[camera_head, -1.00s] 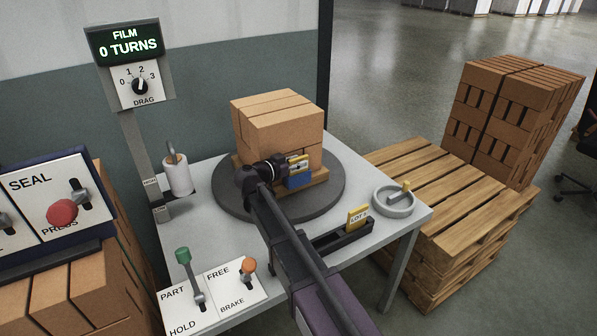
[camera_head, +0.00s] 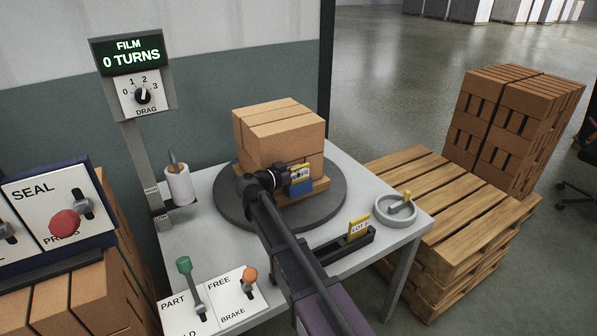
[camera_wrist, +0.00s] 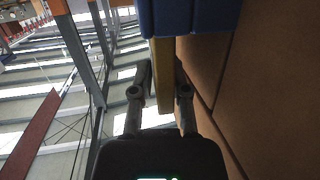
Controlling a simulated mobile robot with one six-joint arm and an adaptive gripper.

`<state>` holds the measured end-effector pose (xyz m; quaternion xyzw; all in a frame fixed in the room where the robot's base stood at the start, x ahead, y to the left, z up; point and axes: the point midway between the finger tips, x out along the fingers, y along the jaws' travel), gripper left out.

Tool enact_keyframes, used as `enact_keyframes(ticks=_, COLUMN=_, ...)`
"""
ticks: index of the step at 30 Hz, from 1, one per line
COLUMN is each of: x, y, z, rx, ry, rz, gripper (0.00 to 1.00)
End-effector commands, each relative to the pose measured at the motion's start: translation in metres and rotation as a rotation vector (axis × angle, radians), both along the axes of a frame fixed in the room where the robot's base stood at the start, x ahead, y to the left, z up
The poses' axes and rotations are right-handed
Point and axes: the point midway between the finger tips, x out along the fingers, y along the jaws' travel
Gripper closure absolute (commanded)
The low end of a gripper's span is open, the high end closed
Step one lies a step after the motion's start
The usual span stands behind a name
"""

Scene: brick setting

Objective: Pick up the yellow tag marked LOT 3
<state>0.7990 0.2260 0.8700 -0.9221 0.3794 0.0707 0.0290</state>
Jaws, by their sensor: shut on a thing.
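A yellow tag (camera_head: 304,168) stands at the front right face of the brick stack (camera_head: 279,133), its lower part at a blue holder (camera_head: 301,187). In the wrist view the yellow tag (camera_wrist: 162,75) shows edge-on between my two fingers, with the blue holder (camera_wrist: 190,15) beyond it. My gripper (camera_head: 290,177) is shut on this tag; the fingers also show in the wrist view (camera_wrist: 162,85). The marking on the held tag is not readable. A second yellow tag (camera_head: 358,228) marked LOT, its number unclear, stands in a black tray (camera_head: 340,246).
The bricks rest on a dark round turntable (camera_head: 232,211) on a grey table. A grey round dish (camera_head: 381,212) stands at the right, beside a wooden pallet (camera_head: 440,190). Lever panels (camera_head: 232,300) are in front, and a film post (camera_head: 140,150) is at the left.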

Motion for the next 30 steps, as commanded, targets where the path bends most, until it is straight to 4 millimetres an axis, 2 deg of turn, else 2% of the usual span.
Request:
enact_keyframes(ticks=11, x=0.0, y=0.001, z=0.034, rx=-0.005, ry=-0.003, rz=0.003, gripper=1.0)
enact_keyframes(ticks=30, x=0.0, y=0.0, z=0.109, rx=-0.003, ry=-0.002, rz=0.001, gripper=1.0)
